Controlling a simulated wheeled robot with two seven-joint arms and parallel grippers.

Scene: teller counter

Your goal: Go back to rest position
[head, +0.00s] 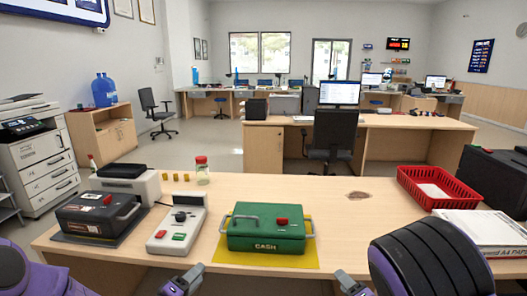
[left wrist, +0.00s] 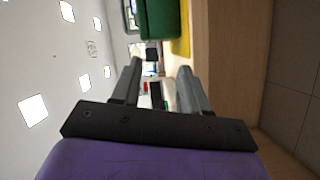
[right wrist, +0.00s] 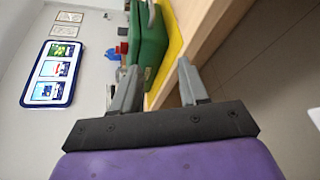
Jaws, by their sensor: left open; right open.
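My left gripper (head: 184,281) is at the bottom of the head view, in front of the counter's near edge. In the left wrist view its two fingers (left wrist: 158,88) are apart with nothing between them. My right gripper (head: 352,286) is also low in front of the counter edge, to the right. In the right wrist view its fingers (right wrist: 158,88) are spread and empty. Both grippers are apart from the green cash box (head: 266,228), which sits closed on a yellow mat (head: 262,258) on the counter (head: 335,220).
A grey device with buttons (head: 177,226) and a dark box with a handle (head: 99,217) stand left of the cash box. A red basket (head: 436,185) and a paper stack (head: 484,230) are at the right. The counter right of the cash box is mostly clear.

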